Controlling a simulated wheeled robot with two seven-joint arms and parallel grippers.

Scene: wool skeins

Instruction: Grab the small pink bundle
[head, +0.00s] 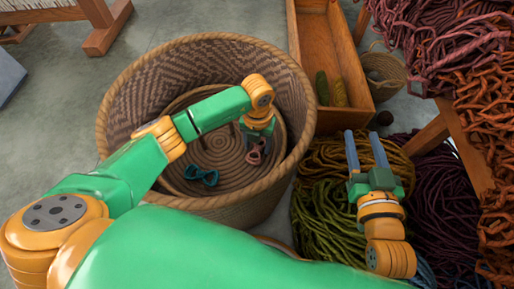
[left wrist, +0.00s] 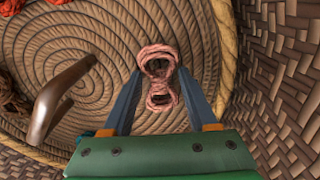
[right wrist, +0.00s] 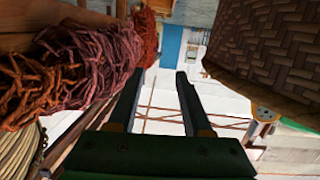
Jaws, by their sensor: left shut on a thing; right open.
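The small pink bundle (head: 256,154) is a twisted loop of pink yarn inside the big woven basket (head: 118,110), over its coiled bottom. In the left wrist view the pink bundle (left wrist: 158,52) lies between the two fingers of my left gripper (left wrist: 158,74), which is shut on it. In the head view my left gripper (head: 257,140) reaches down into the basket, its fingers partly hidden. My right gripper (head: 364,138) is open and empty, above the yarn heaps right of the basket.
A teal bundle (head: 202,176) lies in the basket, left of the pink one. A wooden box (head: 325,45) with green and yellow skeins stands behind. Green yarn (head: 325,215) and dark purple yarn (head: 440,195) heap at right. A wooden rack edge (head: 465,150) borders the far right.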

